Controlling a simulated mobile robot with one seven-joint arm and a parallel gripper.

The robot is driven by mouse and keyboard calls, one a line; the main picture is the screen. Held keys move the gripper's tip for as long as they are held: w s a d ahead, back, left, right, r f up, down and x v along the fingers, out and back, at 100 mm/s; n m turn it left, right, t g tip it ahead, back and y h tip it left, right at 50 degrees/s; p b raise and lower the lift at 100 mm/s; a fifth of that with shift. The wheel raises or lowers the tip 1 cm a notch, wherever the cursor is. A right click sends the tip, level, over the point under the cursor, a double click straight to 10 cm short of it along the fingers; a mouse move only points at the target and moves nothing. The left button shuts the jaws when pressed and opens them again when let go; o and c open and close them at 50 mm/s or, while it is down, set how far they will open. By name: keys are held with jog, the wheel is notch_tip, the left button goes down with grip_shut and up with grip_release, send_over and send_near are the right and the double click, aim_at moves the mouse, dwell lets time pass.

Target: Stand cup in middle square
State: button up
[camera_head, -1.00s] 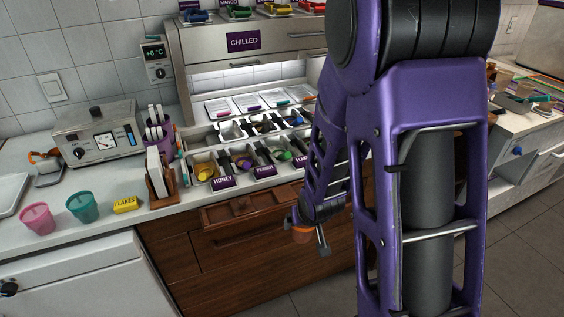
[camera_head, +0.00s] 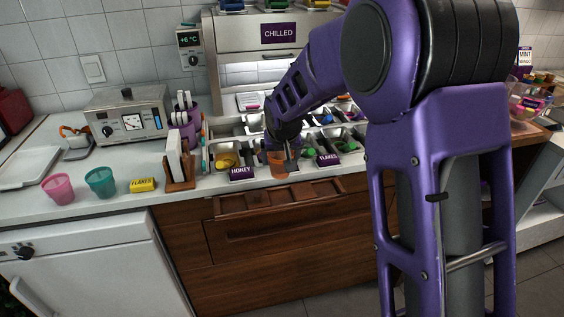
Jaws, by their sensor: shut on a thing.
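My gripper (camera_head: 285,152) is shut on an orange cup (camera_head: 277,168), roughly upright, at the front edge of the counter by the topping bins. Part of the cup is behind the fingers. Below and in front of it, a brown wooden tray (camera_head: 325,187) with recesses juts out at the counter front. I cannot clearly make out its squares, and the cup looks apart from it, higher up. A pink cup (camera_head: 58,187) and a teal cup (camera_head: 101,182) stand on the counter at left.
The HONEY (camera_head: 241,172) and FLAKES (camera_head: 328,159) labels flank the cup closely. My arm hides the bins at right.

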aim_at(282, 176)
jog(key=shift+f+b, duration=1.85)
jog(key=shift+f, duration=1.1)
jog(key=shift+d, duration=0.15)
jog(key=shift+f, duration=1.35)
jog(key=o, duration=1.1)
jog(key=shift+c, duration=0.2)
jog(key=shift+r+p, duration=2.45)
jog(key=shift+r, duration=1.6)
